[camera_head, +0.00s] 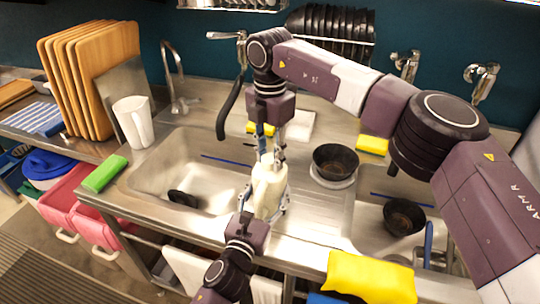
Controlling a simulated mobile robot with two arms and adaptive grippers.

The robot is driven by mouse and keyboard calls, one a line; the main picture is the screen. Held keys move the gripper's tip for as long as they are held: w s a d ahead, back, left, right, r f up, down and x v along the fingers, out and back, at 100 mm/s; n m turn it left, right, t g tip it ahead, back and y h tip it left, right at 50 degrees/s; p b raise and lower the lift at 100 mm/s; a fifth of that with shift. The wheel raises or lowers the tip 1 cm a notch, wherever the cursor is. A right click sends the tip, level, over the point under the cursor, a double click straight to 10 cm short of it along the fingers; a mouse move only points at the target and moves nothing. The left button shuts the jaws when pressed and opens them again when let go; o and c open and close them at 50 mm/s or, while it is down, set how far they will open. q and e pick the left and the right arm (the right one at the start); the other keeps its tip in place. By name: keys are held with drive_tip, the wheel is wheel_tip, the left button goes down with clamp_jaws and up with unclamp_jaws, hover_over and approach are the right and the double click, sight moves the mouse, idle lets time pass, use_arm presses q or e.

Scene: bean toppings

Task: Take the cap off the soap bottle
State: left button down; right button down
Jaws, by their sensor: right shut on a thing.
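A cream-white soap bottle (269,188) stands upright in the middle of the view, near the front strip between the two sinks. My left gripper (265,205) comes up from below, with its fingers on both sides of the bottle's body, shut on it. My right gripper (271,152) points down from above and is shut at the bottle's top. The cap is mostly hidden between its fingers. I cannot tell whether the cap still touches the bottle's neck.
A black bowl (335,161) sits right of the bottle, and another dark bowl (404,217) lies in the right sink. The left sink (165,165) is mostly free. A white pitcher (134,122), a green sponge (105,174) and a yellow packet (370,278) lie around the edges.

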use_arm(q)
drive_tip(key=shift+r, duration=0.2)
use_arm(e)
drive_tip(key=n, duration=0.5)
drive_tip(key=shift+w, duration=0.1)
drive_tip(key=n, duration=0.5)
use_arm(q)
drive_tip(key=shift+d, duration=0.1)
use_arm(e)
drive_tip(key=n, duration=0.4)
drive_tip(key=shift+n, duration=0.4)
drive_tip(key=n, duration=0.3)
drive_tip(key=shift+d, duration=0.1)
drive_tip(key=n, duration=0.4)
drive_tip(key=shift+w+r+n, duration=0.1)
drive_tip(key=shift+n, duration=0.3)
drive_tip(key=n, duration=1.1)
drive_tip(key=shift+n, duration=0.4)
